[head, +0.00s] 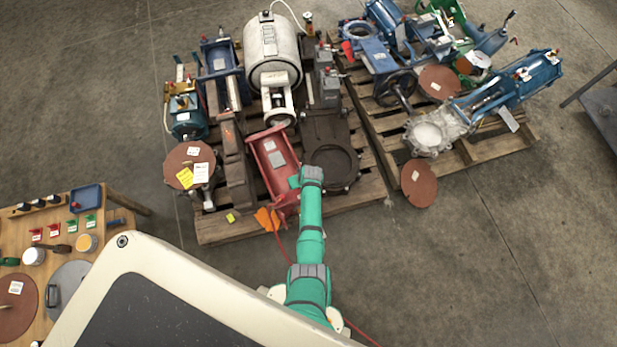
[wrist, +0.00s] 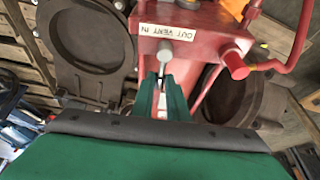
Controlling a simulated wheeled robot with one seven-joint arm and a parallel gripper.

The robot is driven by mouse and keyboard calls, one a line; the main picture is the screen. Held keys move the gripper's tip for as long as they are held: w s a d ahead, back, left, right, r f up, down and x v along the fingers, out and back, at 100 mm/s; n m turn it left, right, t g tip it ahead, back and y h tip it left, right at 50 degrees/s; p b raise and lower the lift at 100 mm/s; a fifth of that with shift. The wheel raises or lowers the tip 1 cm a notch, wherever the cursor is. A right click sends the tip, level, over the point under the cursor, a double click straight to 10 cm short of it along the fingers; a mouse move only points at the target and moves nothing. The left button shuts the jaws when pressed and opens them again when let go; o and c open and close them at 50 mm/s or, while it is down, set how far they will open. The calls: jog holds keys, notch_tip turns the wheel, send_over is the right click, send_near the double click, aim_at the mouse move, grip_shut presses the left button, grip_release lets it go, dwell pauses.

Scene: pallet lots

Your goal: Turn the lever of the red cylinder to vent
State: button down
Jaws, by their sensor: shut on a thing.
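The red cylinder (head: 267,151) lies on the near pallet in the head view, with a pale label on its side. In the wrist view its red end (wrist: 187,22) fills the top middle. A white plate (wrist: 168,32) there reads OUT, VENT, IN. Just below the plate is a grey round pivot (wrist: 165,49), and a thin lever (wrist: 163,68) runs from it toward my gripper. My gripper (wrist: 163,82), with green fingers, is shut on the lever. The fingers hide the lever's end. In the head view the fingertips are small beside the cylinder's near end.
A red pipe with a stub (wrist: 234,64) stands right of the fingers. A dark round flange (wrist: 85,38) lies to the left. Other valves and cylinders crowd the pallet (head: 215,232). A wooden table (head: 125,215) with tools stands at left. Floor at lower right is clear.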

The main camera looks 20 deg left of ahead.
jog(key=shift+s+d+f, duration=0.1)
jog(key=shift+s+f, duration=0.1)
jog(key=shift+s, duration=0.05)
jog(key=c, duration=1.7)
grip_release()
jog(key=shift+w, duration=0.1)
jog(key=shift+r, duration=0.1)
jog(key=v, duration=1)
jog(key=shift+w+d+r, duration=0.1)
jog(key=shift+r, duration=0.25)
jog(key=shift+s, duration=0.2)
